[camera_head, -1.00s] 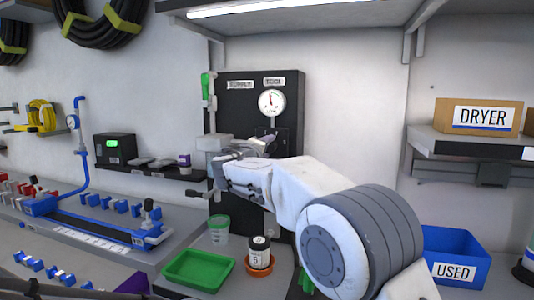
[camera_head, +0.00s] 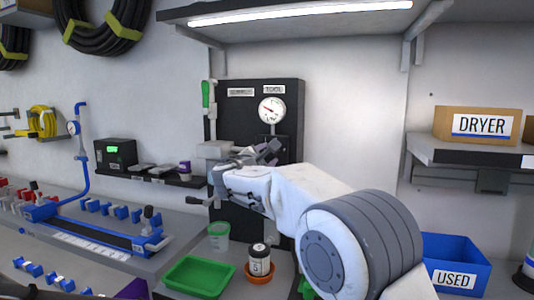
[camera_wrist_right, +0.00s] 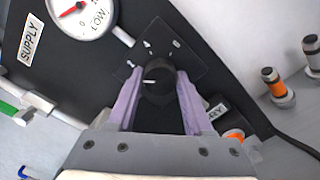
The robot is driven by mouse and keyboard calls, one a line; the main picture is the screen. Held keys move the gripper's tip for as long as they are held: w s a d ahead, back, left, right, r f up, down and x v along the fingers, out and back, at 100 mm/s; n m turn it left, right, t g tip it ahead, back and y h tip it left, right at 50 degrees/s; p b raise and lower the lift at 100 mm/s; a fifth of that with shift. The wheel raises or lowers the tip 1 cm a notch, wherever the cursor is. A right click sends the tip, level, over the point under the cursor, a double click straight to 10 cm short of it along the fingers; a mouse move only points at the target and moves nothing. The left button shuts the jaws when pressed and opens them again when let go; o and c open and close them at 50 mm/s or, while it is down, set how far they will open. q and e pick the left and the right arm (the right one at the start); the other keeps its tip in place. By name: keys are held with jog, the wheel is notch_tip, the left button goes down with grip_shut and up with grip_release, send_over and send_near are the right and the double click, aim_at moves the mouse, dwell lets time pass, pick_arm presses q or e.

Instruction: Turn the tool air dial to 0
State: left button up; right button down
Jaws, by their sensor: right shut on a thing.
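The tool air dial (camera_wrist_right: 158,84) is a round black knob with a white pointer line, on a dark plate with small white marks. One mark at the plate's upper right looks like a 0; the pointer lies toward the left of the wrist picture, away from it. My right gripper (camera_wrist_right: 158,100) is shut on the knob, its purple fingers on both sides. In the head view my right gripper (camera_head: 268,152) reaches the black panel (camera_head: 235,100) and hides the dial. The round gauge (camera_head: 271,110) above has a red needle pointing to the upper left.
A green-handled lever (camera_head: 206,94) is at the panel's left edge. A blue USED bin (camera_head: 455,262) stands right. A lit shelf (camera_head: 300,18) hangs above.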

jog(key=shift+n+p, duration=1.65)
jog(key=shift+n, duration=2.05)
jog(key=shift+f, duration=0.1)
jog(key=shift+c, duration=1.5)
grip_release()
jog(key=b+v, duration=0.2)
jog(key=v, duration=0.8)
jog(key=shift+s, duration=0.25)
jog(key=shift+a, duration=0.1)
